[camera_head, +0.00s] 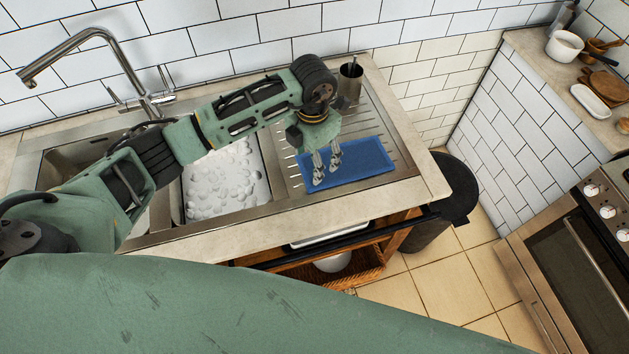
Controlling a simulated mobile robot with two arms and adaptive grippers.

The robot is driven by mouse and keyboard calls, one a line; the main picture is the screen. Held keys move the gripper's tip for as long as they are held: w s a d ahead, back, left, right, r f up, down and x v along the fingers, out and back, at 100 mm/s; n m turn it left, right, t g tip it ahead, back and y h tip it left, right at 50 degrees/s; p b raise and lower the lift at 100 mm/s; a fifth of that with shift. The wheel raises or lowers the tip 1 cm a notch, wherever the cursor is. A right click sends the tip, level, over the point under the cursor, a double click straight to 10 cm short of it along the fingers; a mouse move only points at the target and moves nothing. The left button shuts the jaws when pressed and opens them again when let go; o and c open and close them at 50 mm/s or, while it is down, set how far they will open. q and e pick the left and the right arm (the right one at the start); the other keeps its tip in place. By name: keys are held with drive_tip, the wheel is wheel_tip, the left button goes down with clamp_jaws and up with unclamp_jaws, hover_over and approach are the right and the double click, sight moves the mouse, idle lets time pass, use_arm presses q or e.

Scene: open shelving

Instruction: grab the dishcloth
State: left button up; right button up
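The dishcloth (368,161) is a flat blue rectangle lying on the ribbed metal drainboard (401,161), right of the sink basin. My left arm reaches in from the left across the sink. My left gripper (326,177) points down over the left part of the cloth, its two fingers a little apart. I cannot tell whether the fingertips touch the cloth. My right gripper is not in view.
A basin of white foam (222,180) lies left of the cloth, with a faucet (100,65) behind. A dark metal cup (351,82) stands behind the drainboard. A dark bin (455,190) stands right of the counter, and an oven (585,270) is at far right.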

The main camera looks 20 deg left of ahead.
use_arm(q)
drive_tip(key=f, duration=0.2)
drive_tip(key=b, duration=0.6)
hover_over(313, 188)
drive_tip(key=f, duration=0.6)
drive_tip(key=shift+w+f, duration=0.2)
drive_tip(key=shift+f, duration=0.8)
drive_tip(key=shift+b, duration=0.4)
drive_tip(key=shift+f+b, duration=0.3)
drive_tip(key=shift+f, duration=0.15)
drive_tip(key=shift+c, duration=0.5)
drive_tip(key=shift+s+f, duration=0.1)
drive_tip(key=shift+s, duration=0.15)
clamp_jaws()
